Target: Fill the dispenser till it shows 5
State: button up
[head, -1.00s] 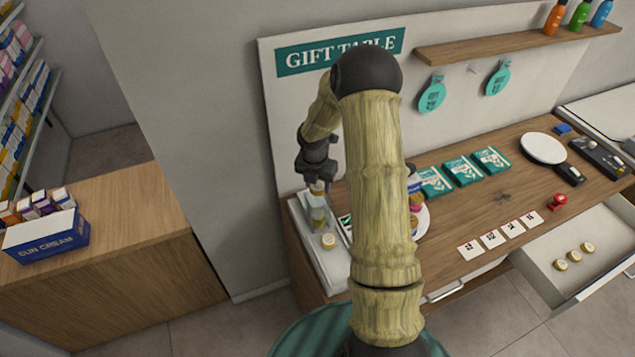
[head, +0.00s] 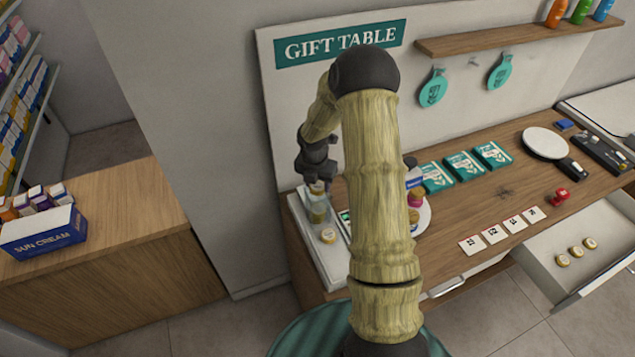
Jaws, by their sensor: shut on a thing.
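My gripper (head: 316,182) is at the left end of the wooden gift table, over a white flat unit (head: 306,248). It is shut on a small clear container (head: 318,208), which looks partly amber. A small round pale-topped piece (head: 328,236) sits just below and right of it on the white unit. I cannot tell whether the container touches the unit. No number or display reading is legible there, and I cannot tell which part is the dispenser. My arm hides the area right of it.
Right of my arm are a white plate (head: 424,219) with small jars, teal boxes (head: 464,165), numbered cards (head: 496,236) and a red stamp-like item (head: 561,194). An open drawer (head: 610,228) holds several round tins (head: 576,252). The wall stands close behind.

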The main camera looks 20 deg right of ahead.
jog(key=o, duration=1)
jog(key=shift+o, duration=0.2)
notch_tip(320, 180, up, 17)
jog(key=s+a+b, duration=0.1)
jog(key=b, duration=0.3)
jog(key=shift+s+a+r, duration=0.15)
jog(key=shift+s+a, duration=0.25)
